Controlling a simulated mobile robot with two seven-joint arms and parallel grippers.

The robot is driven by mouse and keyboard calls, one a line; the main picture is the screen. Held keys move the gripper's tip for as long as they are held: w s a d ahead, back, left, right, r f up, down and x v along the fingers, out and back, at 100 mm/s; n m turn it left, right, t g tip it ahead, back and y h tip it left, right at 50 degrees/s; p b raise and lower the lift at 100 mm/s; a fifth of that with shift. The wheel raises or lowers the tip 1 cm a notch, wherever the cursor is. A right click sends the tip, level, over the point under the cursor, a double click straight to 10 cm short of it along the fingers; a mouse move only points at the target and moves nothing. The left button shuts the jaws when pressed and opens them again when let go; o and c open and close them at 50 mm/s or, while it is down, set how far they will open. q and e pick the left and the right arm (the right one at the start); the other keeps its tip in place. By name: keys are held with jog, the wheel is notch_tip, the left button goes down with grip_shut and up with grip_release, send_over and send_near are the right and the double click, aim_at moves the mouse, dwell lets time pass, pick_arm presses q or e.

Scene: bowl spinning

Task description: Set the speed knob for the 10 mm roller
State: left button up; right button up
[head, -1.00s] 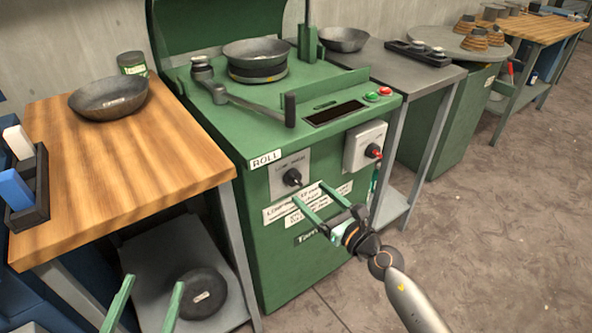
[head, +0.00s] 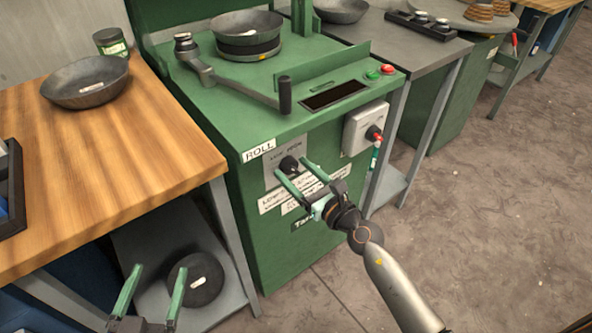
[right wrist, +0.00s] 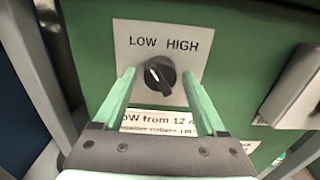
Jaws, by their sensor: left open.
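The black speed knob (head: 289,165) sits on a grey plate (head: 272,178) marked LOW and HIGH on the green machine's front. In the right wrist view the knob (right wrist: 160,76) has a white mark pointing up and slightly left, towards LOW. My right gripper (head: 293,168) is open, with its green fingertips on either side of the knob; I cannot tell whether they touch it. A white label (right wrist: 158,122) below reads "OW from 12 m", partly hidden by the fingers. My left gripper (head: 158,270) is open and empty at the lower left.
A grey switch box (head: 366,128) with a red-and-black switch is right of the knob. A bowl (head: 246,28) sits on the machine's top, another bowl (head: 86,82) on the wooden table (head: 110,160). A dark round piece (head: 203,278) lies on the lower shelf.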

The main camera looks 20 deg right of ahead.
grip_shut()
dwell(0.3)
jog(key=m+p, duration=0.1)
jog(key=m, duration=0.1)
jog(key=shift+r+m, duration=0.15)
jog(key=shift+m, duration=0.15)
jog(key=m+p, duration=0.1)
jog(key=m, duration=0.2)
jog(key=shift+m+p, duration=0.3)
jog(key=shift+p, duration=0.1)
jog(key=shift+m, duration=0.4)
jog(key=m+p, duration=0.2)
jog(key=m, duration=0.4)
pick_arm(q)
jog(key=s+f+n+g+y, duration=0.1)
jog(key=s+f+g, duration=0.5)
jog(key=f, duration=0.5)
jog(key=shift+s+d+f+n+g, duration=0.25)
jog(key=shift+s+d+n+g, duration=0.15)
jog(key=shift+s, duration=0.3)
pick_arm(e)
jog(key=shift+m, duration=0.4)
pick_arm(q)
jog(key=shift+f, duration=0.1)
